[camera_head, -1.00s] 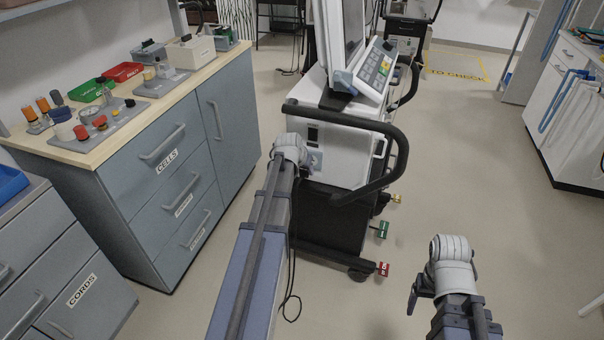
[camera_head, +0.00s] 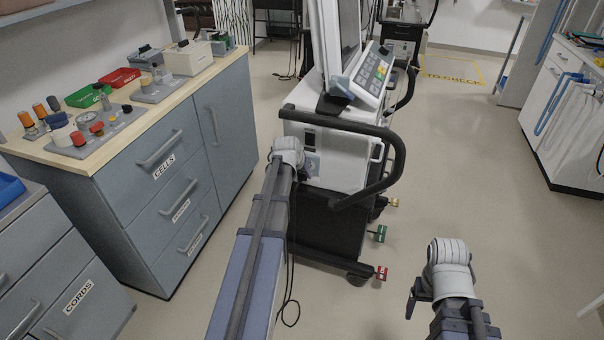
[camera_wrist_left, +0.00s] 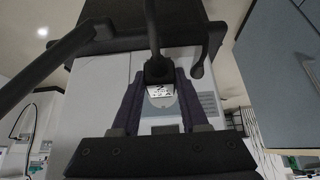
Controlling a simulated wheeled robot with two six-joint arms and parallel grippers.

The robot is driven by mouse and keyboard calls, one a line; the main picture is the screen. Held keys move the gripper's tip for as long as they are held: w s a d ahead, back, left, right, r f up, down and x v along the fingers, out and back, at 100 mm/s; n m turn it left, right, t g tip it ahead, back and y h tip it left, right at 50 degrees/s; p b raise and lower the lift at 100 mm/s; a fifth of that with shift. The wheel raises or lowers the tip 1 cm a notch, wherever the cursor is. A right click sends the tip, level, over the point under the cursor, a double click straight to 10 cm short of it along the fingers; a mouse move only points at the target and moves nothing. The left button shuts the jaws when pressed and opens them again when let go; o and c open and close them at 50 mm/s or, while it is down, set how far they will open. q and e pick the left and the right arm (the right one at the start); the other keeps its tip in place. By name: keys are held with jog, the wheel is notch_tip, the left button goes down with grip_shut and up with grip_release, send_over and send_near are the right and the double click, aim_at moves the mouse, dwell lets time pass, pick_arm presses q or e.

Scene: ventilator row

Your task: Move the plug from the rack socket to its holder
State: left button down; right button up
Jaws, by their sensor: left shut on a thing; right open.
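My left gripper (camera_wrist_left: 160,92) is shut on the black plug (camera_wrist_left: 158,70) in the left wrist view. The plug's dark cord rises from it toward the top of that picture. A light, rounded plate with dark marks lies just past the plug, between the fingers; I cannot tell whether the plug is seated in a socket. In the head view my left wrist is against the side of the white ventilator (camera_head: 335,160) and hides the fingers and plug. A thin cord (camera_head: 291,295) hangs below it. My right gripper (camera_head: 412,298) is open and empty over the floor. I cannot make out the holder.
The ventilator's black handle rail (camera_head: 385,190) curves beside my left arm. A drawer counter (camera_head: 165,190) with trays and parts stands at left. The floor at right is clear.

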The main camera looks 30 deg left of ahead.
aim_at(300, 178)
pick_arm(q)
jog(key=shift+w+a+r, duration=0.1)
jog(key=shift+w+a, duration=0.05)
jog(key=shift+w, duration=0.5)
jog(key=shift+w+a, duration=0.15)
jog(key=shift+w, duration=0.5)
dwell(0.8)
jog(key=shift+c, duration=1.7)
grip_release()
jog(key=p+v, duration=0.6)
jog(key=v, duration=0.2)
jog(key=shift+p, duration=0.35)
